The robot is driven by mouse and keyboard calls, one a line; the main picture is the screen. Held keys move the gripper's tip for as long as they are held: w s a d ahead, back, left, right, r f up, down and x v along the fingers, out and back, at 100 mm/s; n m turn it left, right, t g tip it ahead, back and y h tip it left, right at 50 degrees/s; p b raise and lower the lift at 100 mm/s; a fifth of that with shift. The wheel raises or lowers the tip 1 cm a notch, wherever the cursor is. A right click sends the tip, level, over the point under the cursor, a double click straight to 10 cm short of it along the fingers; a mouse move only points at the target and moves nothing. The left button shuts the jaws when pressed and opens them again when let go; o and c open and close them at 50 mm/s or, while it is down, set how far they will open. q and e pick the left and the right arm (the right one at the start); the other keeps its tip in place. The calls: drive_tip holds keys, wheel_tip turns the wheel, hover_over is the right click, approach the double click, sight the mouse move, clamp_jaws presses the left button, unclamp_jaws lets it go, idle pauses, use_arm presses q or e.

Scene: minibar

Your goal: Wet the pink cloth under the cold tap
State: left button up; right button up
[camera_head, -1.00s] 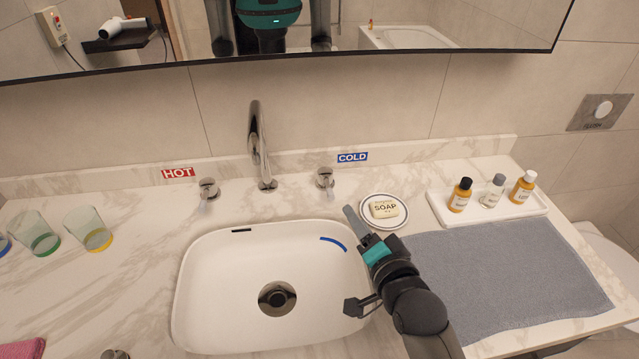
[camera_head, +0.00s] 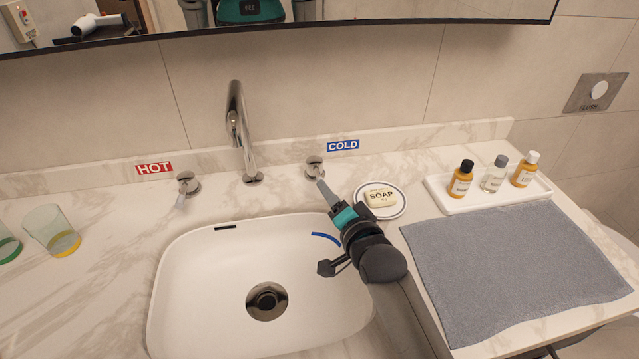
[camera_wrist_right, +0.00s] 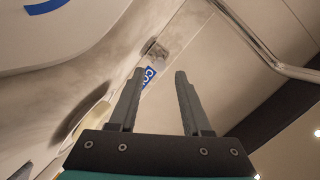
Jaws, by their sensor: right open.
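The cold tap handle (camera_head: 315,168) is a chrome knob beside the blue COLD label (camera_head: 343,146). It also shows in the right wrist view (camera_wrist_right: 155,50), ahead of my fingers. My right gripper (camera_head: 327,190) is open and empty, with its tips close to the cold handle. I cannot tell whether they touch it. In the wrist view its two grey fingers (camera_wrist_right: 160,74) stand apart. The chrome spout (camera_head: 240,135) rises behind the white basin (camera_head: 215,290), and no water shows. The pink cloth and my left gripper are not in view now.
The hot handle (camera_head: 187,184) is left of the spout. A soap dish (camera_head: 398,207) lies just right of my right gripper. A bottle tray (camera_head: 438,192) and a grey towel (camera_head: 515,265) occupy the right counter. A glass (camera_head: 52,232) stands at left.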

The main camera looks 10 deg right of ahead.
sight(319, 178)
drive_tip(key=b+x, duration=0.2)
drive_tip(key=x, duration=0.5)
drive_tip(key=shift+w, duration=0.3)
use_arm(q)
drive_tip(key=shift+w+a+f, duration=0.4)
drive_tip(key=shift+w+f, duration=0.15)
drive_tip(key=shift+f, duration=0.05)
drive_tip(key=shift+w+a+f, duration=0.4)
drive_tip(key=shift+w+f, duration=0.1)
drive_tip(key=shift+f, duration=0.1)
use_arm(e)
clamp_jaws()
